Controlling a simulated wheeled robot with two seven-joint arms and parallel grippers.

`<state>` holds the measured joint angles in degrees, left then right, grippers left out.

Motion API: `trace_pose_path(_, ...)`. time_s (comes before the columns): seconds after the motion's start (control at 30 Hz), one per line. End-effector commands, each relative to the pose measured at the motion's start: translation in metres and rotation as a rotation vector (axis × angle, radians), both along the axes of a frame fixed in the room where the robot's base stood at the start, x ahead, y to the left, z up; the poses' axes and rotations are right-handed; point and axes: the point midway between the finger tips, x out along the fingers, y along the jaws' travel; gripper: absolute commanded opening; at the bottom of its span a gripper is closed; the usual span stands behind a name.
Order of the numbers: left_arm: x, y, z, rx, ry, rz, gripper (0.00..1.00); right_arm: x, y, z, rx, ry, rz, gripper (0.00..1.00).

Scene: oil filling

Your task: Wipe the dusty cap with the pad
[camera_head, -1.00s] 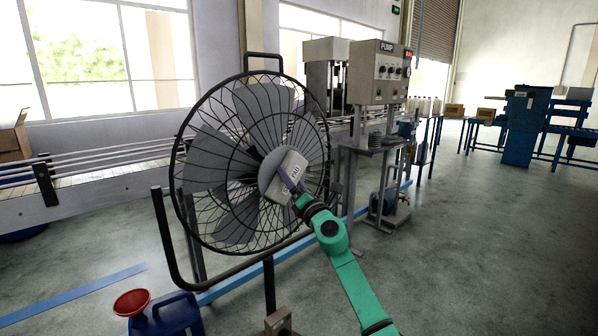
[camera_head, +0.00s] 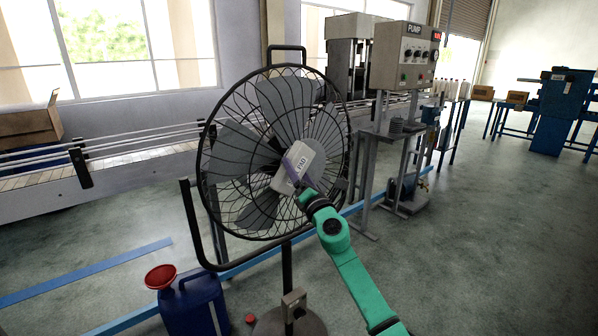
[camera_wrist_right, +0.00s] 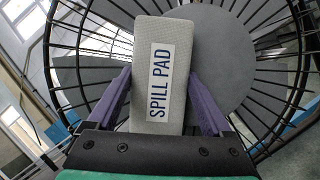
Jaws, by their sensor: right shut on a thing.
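The pad is a pale grey block labelled SPILL PAD (camera_wrist_right: 160,70); it also shows in the head view (camera_head: 297,165). My right gripper (camera_head: 303,182) is shut on the pad, its purple fingers on either side of it in the wrist view (camera_wrist_right: 159,104). The pad is held in front of the middle of the black wire fan (camera_head: 235,190). A plain grey round cap (camera_wrist_right: 222,60) at the fan's centre shows behind the pad, partly hidden by it. I cannot tell whether the pad touches the cap. My left gripper is not in view.
A blue can (camera_head: 192,305) with a red funnel (camera_head: 160,277) stands at the lower left. The fan's pole and base (camera_head: 290,322) are below it. A pump stand (camera_head: 402,60) is behind on the right, a conveyor (camera_head: 130,170) behind on the left.

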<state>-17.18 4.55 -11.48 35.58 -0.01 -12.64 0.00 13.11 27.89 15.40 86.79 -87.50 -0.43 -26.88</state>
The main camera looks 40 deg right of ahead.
Motion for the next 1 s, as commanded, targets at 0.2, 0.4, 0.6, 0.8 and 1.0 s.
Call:
trace_pose_path(0.2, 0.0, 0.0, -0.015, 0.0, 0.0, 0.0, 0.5, 0.0, -0.017, -0.005, -0.003, 0.0, -0.002, 0.4)
trace_pose_path(0.4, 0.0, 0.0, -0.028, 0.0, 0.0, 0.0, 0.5, 0.001, -0.037, -0.004, -0.002, 0.0, -0.001, 0.4)
trace_pose_path(0.6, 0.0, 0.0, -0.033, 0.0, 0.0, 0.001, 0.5, 0.001, -0.046, -0.004, -0.001, 0.002, -0.001, 0.4)
trace_pose_path(0.8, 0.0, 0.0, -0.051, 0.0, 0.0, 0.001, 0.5, -0.001, -0.069, -0.006, -0.001, 0.0, -0.002, 0.4)
trace_pose_path(1.0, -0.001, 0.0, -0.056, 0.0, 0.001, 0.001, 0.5, -0.002, -0.08, -0.003, 0.0, 0.001, -0.001, 0.4)
